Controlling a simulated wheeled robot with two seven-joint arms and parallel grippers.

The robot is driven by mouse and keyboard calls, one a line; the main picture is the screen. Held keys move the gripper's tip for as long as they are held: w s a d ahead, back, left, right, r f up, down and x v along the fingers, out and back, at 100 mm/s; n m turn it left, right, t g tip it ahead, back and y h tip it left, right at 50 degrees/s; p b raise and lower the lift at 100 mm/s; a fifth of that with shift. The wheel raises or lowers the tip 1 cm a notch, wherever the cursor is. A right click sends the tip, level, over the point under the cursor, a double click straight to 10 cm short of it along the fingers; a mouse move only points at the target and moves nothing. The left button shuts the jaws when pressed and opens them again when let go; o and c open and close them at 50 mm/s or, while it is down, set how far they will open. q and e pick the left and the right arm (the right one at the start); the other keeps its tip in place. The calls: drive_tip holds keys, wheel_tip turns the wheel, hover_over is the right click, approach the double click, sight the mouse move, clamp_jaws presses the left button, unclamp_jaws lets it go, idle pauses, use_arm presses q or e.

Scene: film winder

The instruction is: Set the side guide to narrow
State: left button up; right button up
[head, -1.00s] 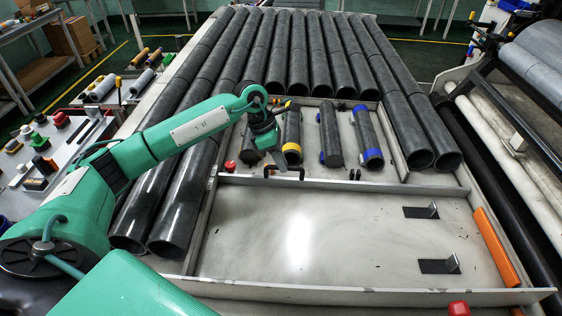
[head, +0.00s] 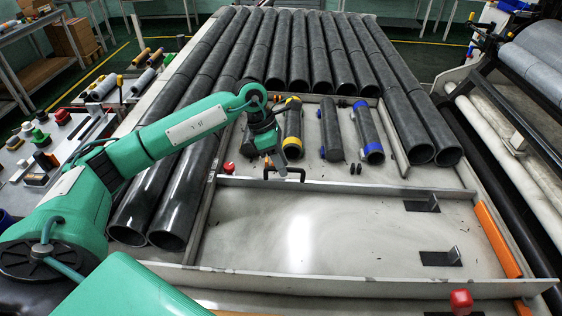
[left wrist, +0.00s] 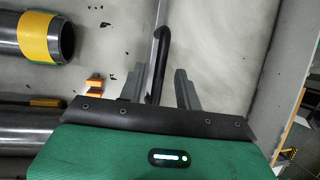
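The side guide appears to be the long pale metal rail (head: 365,187) across the tray, with a black U-shaped handle (head: 284,173) near its left end. My left gripper (head: 274,160) is at that handle, just beyond the rail. In the left wrist view the two grey fingers of my left gripper (left wrist: 160,84) are apart, with the black handle (left wrist: 161,45) between them. The handle looks closer to the left finger; I cannot tell whether they touch. My right gripper is not in view.
Several short dark rollers with yellow or blue bands (head: 369,135) lie beyond the rail. Long black tubes (head: 310,60) lie behind and along both sides. Two small upright brackets (head: 434,203) and an orange bar (head: 497,240) are at the right. The tray floor (head: 330,235) is mostly clear.

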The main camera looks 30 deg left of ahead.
use_arm(q)
drive_tip(key=b+v, duration=0.3)
drive_tip(key=v, duration=1)
drive_tip(key=shift+a+r+b, duration=0.15)
drive_tip(key=shift+r+b, duration=0.15)
drive_tip(key=shift+b, duration=0.05)
